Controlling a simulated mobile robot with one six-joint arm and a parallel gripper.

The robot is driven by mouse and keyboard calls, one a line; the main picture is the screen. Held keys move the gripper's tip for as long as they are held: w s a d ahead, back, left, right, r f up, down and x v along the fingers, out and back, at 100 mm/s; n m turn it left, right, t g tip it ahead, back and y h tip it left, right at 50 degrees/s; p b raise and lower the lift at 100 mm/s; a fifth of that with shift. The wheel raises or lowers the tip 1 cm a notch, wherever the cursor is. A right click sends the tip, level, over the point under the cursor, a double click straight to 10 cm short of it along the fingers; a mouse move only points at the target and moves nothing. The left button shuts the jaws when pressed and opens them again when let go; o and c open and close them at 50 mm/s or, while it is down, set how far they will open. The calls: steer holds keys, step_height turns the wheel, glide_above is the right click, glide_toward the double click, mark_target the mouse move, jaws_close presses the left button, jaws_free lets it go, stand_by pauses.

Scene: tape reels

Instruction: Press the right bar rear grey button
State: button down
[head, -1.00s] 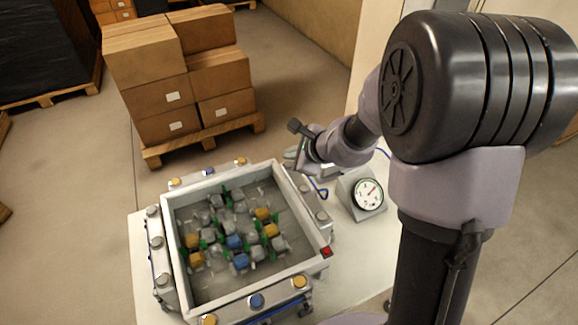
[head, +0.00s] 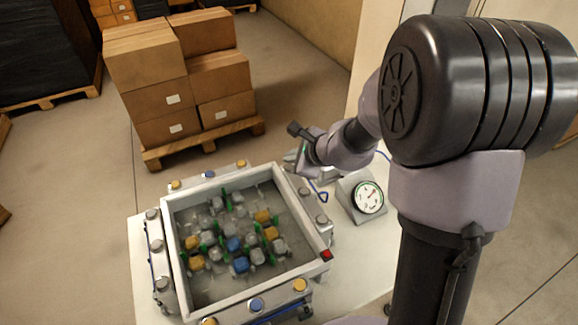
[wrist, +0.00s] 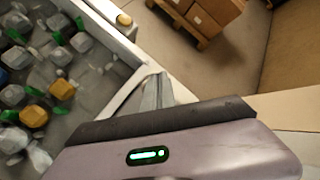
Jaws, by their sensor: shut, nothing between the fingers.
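The right bar (head: 314,205) runs along the right side of a square grey tray (head: 178,268). Two grey buttons show on it: one farther back (head: 303,191) and one nearer the front (head: 322,218). My gripper (head: 291,167) is shut and empty, over the rear end of this bar. It hides that end, so a further grey button there cannot be made out. In the wrist view the closed fingers (wrist: 158,91) point down beside the tray's outer wall (wrist: 108,34). Whether the tips touch anything cannot be told.
The tray holds several grey, orange, blue and green pieces. Other bars with yellow, blue and grey buttons line its other sides. A red button (head: 326,254) sits at the front right corner. A dial gauge (head: 368,197) stands right of the bar. Stacked boxes (head: 190,85) stand behind.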

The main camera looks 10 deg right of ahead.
steer(key=shift+f, duration=0.2)
stand_by(0.6)
steer(key=shift+f+b, duration=0.25)
steer(key=shift+b, duration=0.35)
steer(key=shift+f+b, duration=0.4)
steer(key=shift+b, duration=0.1)
stand_by(0.4)
steer(key=shift+r, duration=0.15)
steer(key=shift+r+p, duration=0.6)
steer(key=shift+r, duration=0.15)
step_height(320, 180, up, 5)
steer(key=p, duration=0.4)
stand_by(1.3)
